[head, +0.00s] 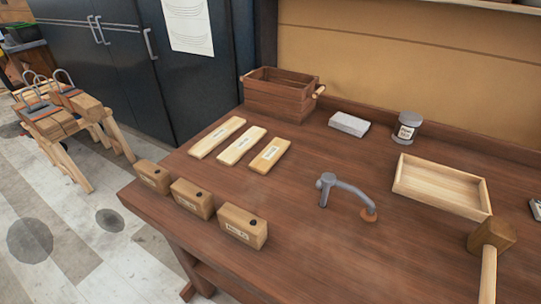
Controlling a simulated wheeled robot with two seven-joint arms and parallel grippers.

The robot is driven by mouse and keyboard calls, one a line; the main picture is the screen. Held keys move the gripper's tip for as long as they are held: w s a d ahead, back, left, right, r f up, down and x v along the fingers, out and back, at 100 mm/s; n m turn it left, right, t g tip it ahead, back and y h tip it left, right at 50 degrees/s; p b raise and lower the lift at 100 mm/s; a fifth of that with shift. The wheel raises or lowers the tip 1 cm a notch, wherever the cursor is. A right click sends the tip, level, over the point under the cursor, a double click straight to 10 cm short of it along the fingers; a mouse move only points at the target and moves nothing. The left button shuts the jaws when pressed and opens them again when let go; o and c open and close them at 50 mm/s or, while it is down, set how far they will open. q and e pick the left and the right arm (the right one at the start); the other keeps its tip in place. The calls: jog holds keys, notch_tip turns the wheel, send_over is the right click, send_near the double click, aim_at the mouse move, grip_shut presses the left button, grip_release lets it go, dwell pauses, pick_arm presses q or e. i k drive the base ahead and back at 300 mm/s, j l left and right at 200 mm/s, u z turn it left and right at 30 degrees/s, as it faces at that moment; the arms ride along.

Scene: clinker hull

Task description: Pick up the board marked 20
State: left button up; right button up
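Three flat pale boards lie side by side near the left part of the brown workbench: a left board (217,138), a middle board (241,146) and a right board (269,155). The right one looks a little yellower. Each bears a small white label, but the print is too small to read, so I cannot tell which is marked 20. Neither of my grippers is in view.
Three labelled wooden blocks (192,199) line the bench's near left edge. Behind the boards stands a wooden crate (279,95). To the right are a grey block (349,124), a tin (407,127), a metal holdfast (343,190), a shallow tray (440,207) and a mallet (491,239).

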aim_at(267, 158)
jog(key=k+j+z, duration=0.1)
jog(key=z, duration=0.35)
jog(key=k+z, duration=0.55)
jog(key=z, duration=0.4)
jog(key=k+l+z, duration=0.15)
jog(key=z, duration=0.3)
jog(key=k, duration=0.05)
